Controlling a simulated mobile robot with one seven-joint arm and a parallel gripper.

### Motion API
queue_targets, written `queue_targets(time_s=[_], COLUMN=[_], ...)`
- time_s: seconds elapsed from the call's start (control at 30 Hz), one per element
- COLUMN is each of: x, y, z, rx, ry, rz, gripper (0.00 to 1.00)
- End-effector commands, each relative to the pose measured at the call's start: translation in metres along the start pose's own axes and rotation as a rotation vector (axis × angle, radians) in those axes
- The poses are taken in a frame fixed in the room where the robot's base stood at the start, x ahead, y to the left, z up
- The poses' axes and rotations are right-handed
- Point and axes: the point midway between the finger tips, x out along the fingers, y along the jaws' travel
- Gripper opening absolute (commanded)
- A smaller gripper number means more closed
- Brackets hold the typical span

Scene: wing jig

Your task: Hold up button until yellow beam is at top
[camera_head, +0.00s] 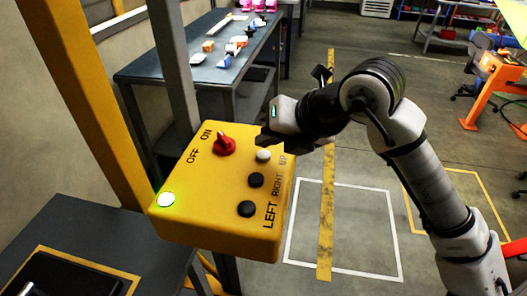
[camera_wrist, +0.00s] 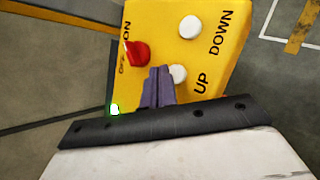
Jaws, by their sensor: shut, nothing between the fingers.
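My gripper (camera_head: 268,141) is shut and empty, just behind this button in the head view. In the wrist view the closed fingertips (camera_wrist: 160,71) overlap the left side of the UP button (camera_wrist: 178,73); I cannot tell whether they touch it. A white DOWN button (camera_wrist: 190,26) is clear of them. No yellow beam can be identified for certain.
A yellow post (camera_head: 95,110) and a grey post (camera_head: 178,70) rise left of and behind the box. Black RIGHT (camera_head: 256,180) and LEFT (camera_head: 246,209) buttons are close by. A workbench (camera_head: 180,72) with parts stands behind. The marked floor (camera_head: 350,230) on the right is clear.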

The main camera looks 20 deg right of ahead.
Motion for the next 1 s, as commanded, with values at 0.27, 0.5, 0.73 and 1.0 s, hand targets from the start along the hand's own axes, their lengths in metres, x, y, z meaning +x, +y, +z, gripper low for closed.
queue_targets(time_s=[0.27,0.5,0.73,1.0], x=[0.0002,0.0044,0.0065,0.0058], y=[-0.0001,-0.0032,-0.0048,-0.0043], z=[-0.0001,-0.0031,-0.0046,-0.0042], rx=[0.000,-0.001,-0.001,0.000], ry=[0.000,0.000,-0.001,0.000], rz=[0.000,-0.001,-0.001,0.000], gripper=[0.00,0.00,0.00,0.00])
